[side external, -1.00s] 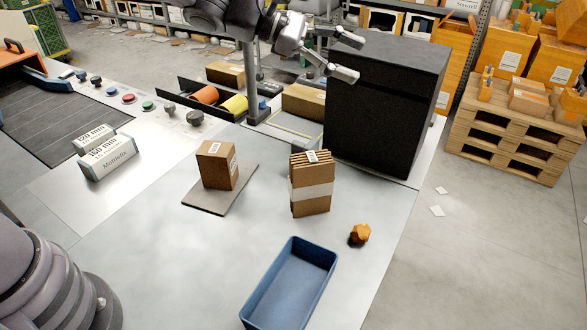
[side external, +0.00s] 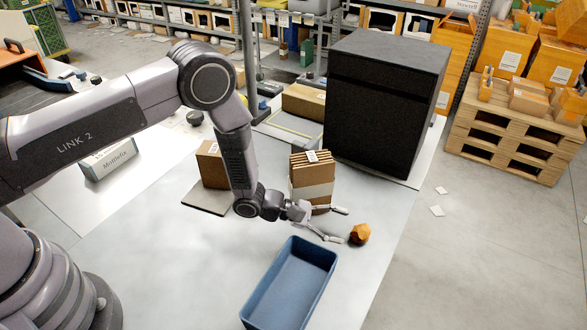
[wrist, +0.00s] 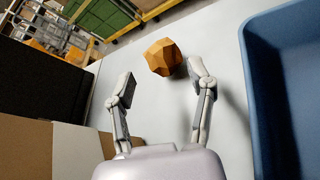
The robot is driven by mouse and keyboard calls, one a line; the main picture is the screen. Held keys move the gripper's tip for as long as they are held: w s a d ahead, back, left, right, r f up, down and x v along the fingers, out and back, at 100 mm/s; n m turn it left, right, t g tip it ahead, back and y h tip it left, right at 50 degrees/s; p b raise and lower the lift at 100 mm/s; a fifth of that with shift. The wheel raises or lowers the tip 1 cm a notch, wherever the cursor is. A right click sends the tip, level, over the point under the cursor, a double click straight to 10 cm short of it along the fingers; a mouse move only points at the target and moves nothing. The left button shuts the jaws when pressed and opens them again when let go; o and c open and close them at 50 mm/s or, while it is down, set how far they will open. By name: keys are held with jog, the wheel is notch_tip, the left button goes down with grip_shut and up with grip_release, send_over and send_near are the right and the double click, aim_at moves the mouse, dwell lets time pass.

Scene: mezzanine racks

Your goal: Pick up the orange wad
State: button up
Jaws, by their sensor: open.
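The orange wad (side external: 360,234) is a small, crumpled, faceted lump lying on the light grey table near its right edge. In the wrist view the wad (wrist: 163,57) lies ahead of the fingertips, towards the right finger. My gripper (side external: 341,225) is low over the table, just left of the wad in the side view, with its fingers pointing at it. In the wrist view my gripper (wrist: 158,82) is open, with nothing between its fingers.
A blue tray (side external: 327,252) stands close to my gripper, on its right in the wrist view. A strapped cardboard stack (side external: 312,180) stands just behind my gripper. A black box (side external: 385,110) is farther back. A brown carton (side external: 210,165) is partly hidden by my arm.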

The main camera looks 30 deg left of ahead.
aim_at(353, 230)
jog(key=x, duration=0.5)
jog(key=shift+d+f, duration=0.2)
jog(key=shift+c, duration=0.3)
jog(key=c, duration=0.6)
